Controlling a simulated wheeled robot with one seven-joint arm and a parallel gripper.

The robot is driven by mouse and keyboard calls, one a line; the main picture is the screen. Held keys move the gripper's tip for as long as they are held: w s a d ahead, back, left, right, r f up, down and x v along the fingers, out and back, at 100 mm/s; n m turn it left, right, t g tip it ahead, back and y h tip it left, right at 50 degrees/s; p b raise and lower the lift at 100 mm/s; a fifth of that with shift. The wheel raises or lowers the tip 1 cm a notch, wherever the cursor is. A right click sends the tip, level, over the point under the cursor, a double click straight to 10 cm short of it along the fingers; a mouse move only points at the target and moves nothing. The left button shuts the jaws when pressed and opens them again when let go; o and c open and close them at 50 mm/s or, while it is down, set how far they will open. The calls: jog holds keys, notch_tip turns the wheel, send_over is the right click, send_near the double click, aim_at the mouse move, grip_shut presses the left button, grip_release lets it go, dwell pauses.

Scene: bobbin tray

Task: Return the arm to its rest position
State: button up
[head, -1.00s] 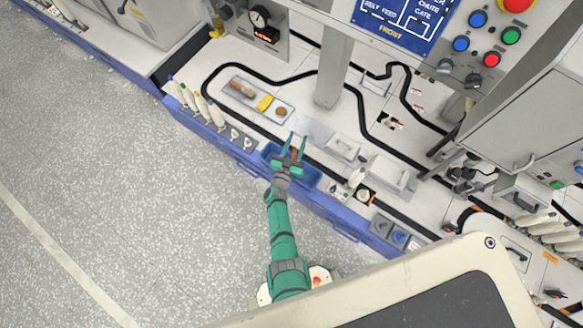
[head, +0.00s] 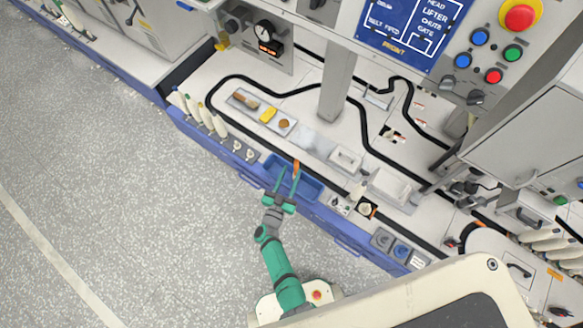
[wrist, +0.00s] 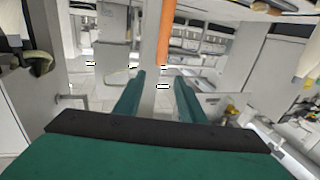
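My green arm reaches up from the lower middle of the head view to the front edge of the machine bench. My gripper (head: 289,170) is over the blue tray (head: 313,190) at that edge. Its two fingers stand apart with nothing between them. In the wrist view my gripper (wrist: 158,85) also shows its two green fingers spread with a clear gap. An orange thing (head: 296,164) shows by the fingertips in the head view. In the wrist view an upright orange piece (wrist: 166,38) is beyond the gap, not between the fingers.
White bobbins (head: 200,112) stand at the left of the bench. A grey tray (head: 255,104) with small items lies behind my gripper. A grey post (head: 338,85) rises behind it. A control panel (head: 440,40) is at the upper right. The speckled floor (head: 120,190) is clear at left.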

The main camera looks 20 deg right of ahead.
jog(key=shift+d, duration=0.1)
jog(key=s+a+r+n+y, duration=0.2)
jog(key=s+a+r+y, duration=0.1)
jog(key=s+r, duration=0.7)
jog(key=s+a+r+n+y, duration=0.3)
jog(key=s+a+r+y, duration=0.1)
jog(key=s+r, duration=0.6)
jog(key=s+a+r+n+y, duration=0.2)
jog(key=s+a+r, duration=0.3)
jog(key=s+r, duration=0.5)
notch_tip(320, 180, up, 2)
jog(key=shift+a+r+t+y, duration=0.1)
jog(key=shift+a+t+y, duration=0.3)
jog(key=shift+y, duration=0.5)
jog(key=shift+c, duration=0.3)
jog(key=shift+c, duration=0.4)
jog(key=shift+w, duration=0.15)
